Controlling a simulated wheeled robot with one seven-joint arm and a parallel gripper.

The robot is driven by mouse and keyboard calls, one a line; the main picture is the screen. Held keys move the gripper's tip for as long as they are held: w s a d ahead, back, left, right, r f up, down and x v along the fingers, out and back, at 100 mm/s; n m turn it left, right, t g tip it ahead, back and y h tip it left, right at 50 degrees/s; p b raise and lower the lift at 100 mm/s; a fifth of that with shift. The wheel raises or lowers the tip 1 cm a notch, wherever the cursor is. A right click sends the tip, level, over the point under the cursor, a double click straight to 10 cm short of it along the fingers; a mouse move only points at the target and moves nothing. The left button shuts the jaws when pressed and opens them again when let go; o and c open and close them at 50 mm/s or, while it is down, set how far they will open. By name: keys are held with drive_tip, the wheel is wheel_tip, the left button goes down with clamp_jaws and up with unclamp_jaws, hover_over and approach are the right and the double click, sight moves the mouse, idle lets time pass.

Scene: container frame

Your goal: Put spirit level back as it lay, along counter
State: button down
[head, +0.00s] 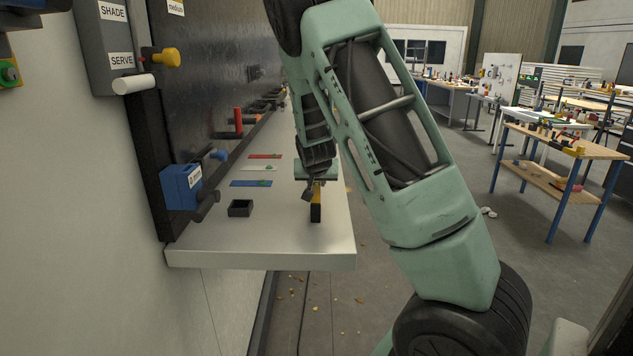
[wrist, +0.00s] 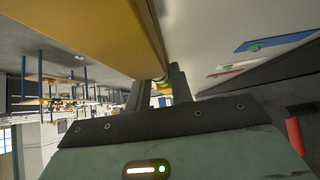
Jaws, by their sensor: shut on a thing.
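The spirit level is yellow with a black end. It shows in the head view (head: 316,212) end-on near the right edge of the counter (head: 270,250). My gripper (head: 317,182) is above the counter and shut on the level, coming down from over it. In the wrist view the level's yellow side (wrist: 90,35) fills the upper left, with the dark fingers of my gripper (wrist: 170,88) closed on it. I cannot tell whether its underside touches the counter. Most of its length is hidden behind its near end and my arm.
A small black open box (head: 240,208) stands left of the level. Blue (head: 251,183), white and red flat pieces lie farther along the counter. A blue box (head: 181,187) is fixed on the dark wall panel at left. The counter's near middle is bare; floor lies beyond its right edge.

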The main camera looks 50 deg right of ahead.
drive_tip(key=shift+f+b, duration=0.45)
drive_tip(key=shift+f, duration=0.1)
drive_tip(key=c, duration=1.1)
unclamp_jaws()
drive_tip(key=shift+c, duration=0.2)
drive_tip(key=p+v, duration=0.3)
drive_tip(key=v, duration=1.2)
drive_tip(key=shift+w+a+r+p, duration=0.1)
drive_tip(key=shift+w+r+p, duration=0.1)
drive_tip(key=shift+p, duration=0.15)
drive_tip(key=shift+p+v, duration=0.55)
drive_tip(key=shift+v, duration=0.6)
drive_tip(key=shift+s+f, duration=0.15)
